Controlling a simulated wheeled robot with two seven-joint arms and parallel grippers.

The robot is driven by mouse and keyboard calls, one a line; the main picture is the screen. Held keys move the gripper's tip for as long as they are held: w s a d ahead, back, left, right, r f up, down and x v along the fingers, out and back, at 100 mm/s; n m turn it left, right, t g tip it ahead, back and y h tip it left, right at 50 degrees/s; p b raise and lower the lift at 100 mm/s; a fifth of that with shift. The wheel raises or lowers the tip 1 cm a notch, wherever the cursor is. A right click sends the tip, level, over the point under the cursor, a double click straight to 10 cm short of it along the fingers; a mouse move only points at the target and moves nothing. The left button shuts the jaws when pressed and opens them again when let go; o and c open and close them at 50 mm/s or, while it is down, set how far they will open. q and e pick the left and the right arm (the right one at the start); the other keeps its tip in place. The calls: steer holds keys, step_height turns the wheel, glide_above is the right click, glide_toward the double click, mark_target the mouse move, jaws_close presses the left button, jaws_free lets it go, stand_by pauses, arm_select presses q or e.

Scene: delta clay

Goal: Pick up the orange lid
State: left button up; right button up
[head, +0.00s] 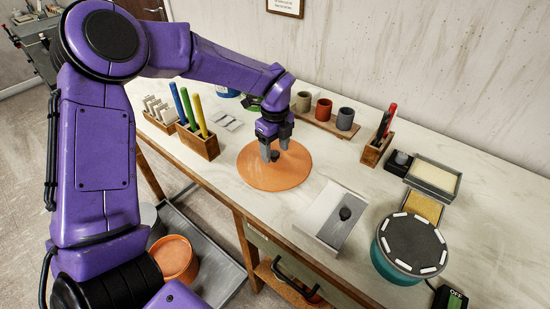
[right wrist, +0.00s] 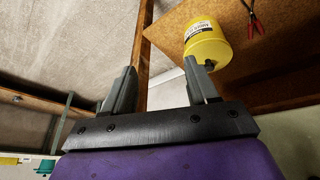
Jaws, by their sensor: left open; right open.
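The orange lid (head: 268,180) is a flat round disc with a small dark knob (head: 275,155) near its middle. It lies on the light worktop in the head view. My left gripper (head: 275,155) points down over the lid, with its open fingers on either side of the knob. I cannot tell whether the fingers touch the knob. In the right wrist view my right gripper (right wrist: 160,88) is open with nothing between its fingers, away from the lid.
Wooden holders with coloured tools (head: 198,140), a rack of small cups (head: 323,120) and a grey-white tray (head: 330,217) stand around the lid. A round turntable (head: 410,243) is at the right. An orange tub (head: 175,258) sits below the worktop. A yellow container (right wrist: 207,45) shows in the right wrist view.

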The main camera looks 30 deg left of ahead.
arm_select(q)
steer(key=shift+s+a+f, duration=0.1)
steer(key=shift+s+f, duration=0.05)
steer(key=shift+f, duration=0.65)
jaws_close()
steer(key=shift+r, duration=0.1)
